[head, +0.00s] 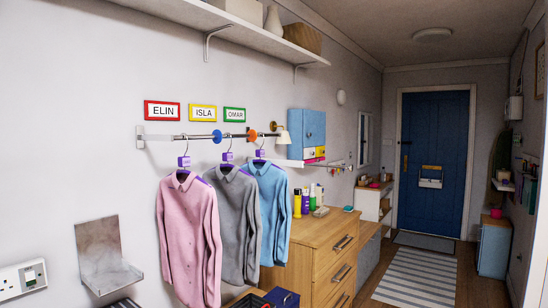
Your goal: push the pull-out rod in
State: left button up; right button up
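The metal rod (195,136) runs roughly level along the left wall, starting at a pale bracket (141,137). It carries a blue round piece (217,136) and an orange round piece (252,135). A pink shirt (188,240), a grey shirt (237,225) and a light blue shirt (274,208) hang below it on hangers with purple tops. I cannot tell how far the rod is pulled out. Neither of my grippers is in view.
Name signs (203,113) are on the wall above the rod, below a white shelf (225,28). A wooden drawer unit (335,265) with bottles on top stands beyond the shirts. A metal wall holder (103,262) is at lower left. Floor is open towards the blue door (431,190).

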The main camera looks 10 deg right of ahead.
aim_at(350, 168)
jog(key=i+l, duration=0.2)
jog(key=i, duration=0.2)
jog(key=i+l+z, duration=0.15)
jog(key=i, duration=0.25)
jog(key=i+l, duration=0.25)
jog(key=i, duration=0.2)
jog(key=l+z, duration=0.05)
